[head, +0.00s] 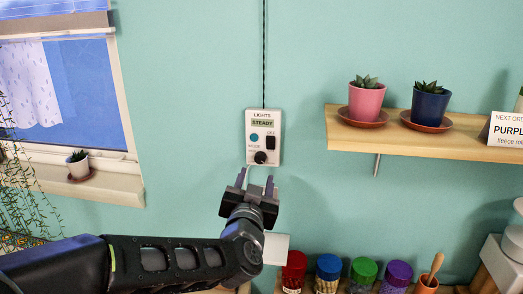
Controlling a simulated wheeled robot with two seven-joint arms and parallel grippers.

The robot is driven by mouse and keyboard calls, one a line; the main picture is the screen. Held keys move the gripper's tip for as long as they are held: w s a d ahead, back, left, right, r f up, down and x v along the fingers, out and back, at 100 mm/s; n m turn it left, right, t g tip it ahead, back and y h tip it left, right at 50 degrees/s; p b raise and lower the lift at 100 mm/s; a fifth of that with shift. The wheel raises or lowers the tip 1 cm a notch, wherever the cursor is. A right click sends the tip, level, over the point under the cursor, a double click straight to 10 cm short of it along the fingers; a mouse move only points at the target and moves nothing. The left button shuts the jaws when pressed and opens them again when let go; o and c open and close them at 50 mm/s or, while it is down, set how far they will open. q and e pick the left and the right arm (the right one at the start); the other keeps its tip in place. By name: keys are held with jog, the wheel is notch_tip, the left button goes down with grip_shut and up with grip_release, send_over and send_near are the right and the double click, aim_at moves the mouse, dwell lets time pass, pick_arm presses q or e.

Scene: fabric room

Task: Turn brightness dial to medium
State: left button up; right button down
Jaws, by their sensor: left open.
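A pale control box (263,130) labelled LIGHTS hangs on the teal wall, with a small display that appears to read STEADY. A blue round button (254,137) and a black switch (270,142) sit in its middle. The black dial (260,157) is at the bottom of the box; its setting is too small to read. My left gripper (256,182) is open and empty, pointing up just below the dial, and I see no contact with it. My right gripper is not in view.
A wooden shelf (400,133) with a pink pot (366,102) and a blue pot (430,108) juts out at the right. Jars with coloured lids (328,266) stand below right. A window (75,95) is at the left. The wall around the box is clear.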

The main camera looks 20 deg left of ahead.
aim_at(260, 160)
pick_arm(q)
jog(key=p+x, duration=0.2)
jog(key=x, duration=0.4)
jog(key=shift+w+a+r, duration=0.1)
jog(key=shift+w+r, duration=0.1)
jog(key=shift+w+a, duration=0.15)
jog(key=shift+w, duration=0.3)
grip_shut()
dwell(0.4)
